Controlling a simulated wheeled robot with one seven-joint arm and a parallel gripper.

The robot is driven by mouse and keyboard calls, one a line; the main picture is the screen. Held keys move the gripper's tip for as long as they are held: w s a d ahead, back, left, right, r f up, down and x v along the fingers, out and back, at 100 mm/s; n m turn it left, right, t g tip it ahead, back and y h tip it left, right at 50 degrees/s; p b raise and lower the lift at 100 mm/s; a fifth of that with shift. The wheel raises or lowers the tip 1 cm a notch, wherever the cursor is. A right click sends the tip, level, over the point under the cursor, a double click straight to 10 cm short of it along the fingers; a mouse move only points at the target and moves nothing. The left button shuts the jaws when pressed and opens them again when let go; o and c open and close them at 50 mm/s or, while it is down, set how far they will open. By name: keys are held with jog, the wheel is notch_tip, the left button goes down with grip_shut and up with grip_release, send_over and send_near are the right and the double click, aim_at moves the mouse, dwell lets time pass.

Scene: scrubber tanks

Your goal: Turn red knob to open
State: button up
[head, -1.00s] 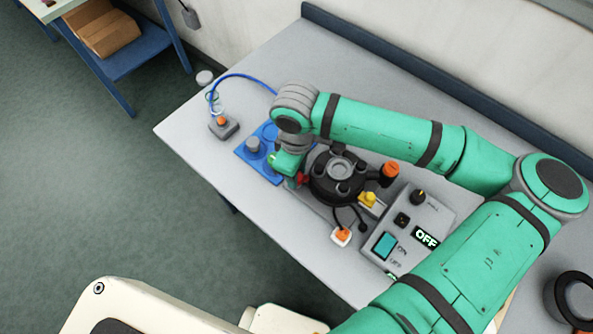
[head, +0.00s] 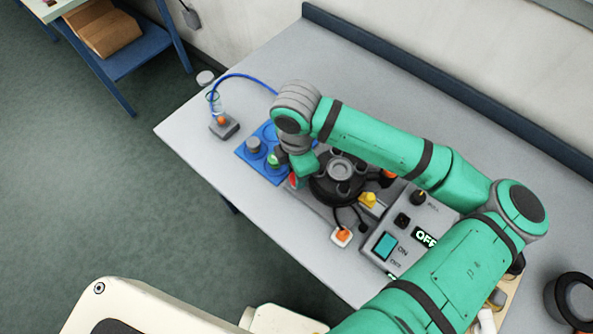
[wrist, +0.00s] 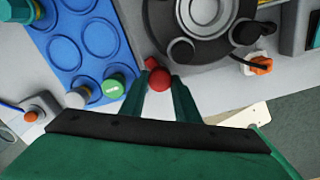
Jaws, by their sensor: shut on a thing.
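The red knob (wrist: 158,77) is on the side of the round black device, close to the edge of the blue tray. In the wrist view my gripper (wrist: 163,88) has its two green fingers on either side of the knob and is shut on it. In the head view the knob (head: 294,181) shows only as a small red patch beside my gripper (head: 292,180), mostly hidden by it. The black device (head: 337,178) has a grey round centre on top.
The blue tray (head: 244,152) holds a grey-capped and a green-capped container. A control box (head: 413,235) reads OFF, right of the device. A yellow knob (head: 367,199) and an orange-white switch (head: 342,236) sit nearby.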

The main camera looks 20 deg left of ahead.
jog(key=shift+a+n, duration=0.15)
jog(key=shift+n, duration=0.45)
jog(key=o, duration=1)
jog(key=shift+o, duration=0.2)
notch_tip(320, 180, up, 11)
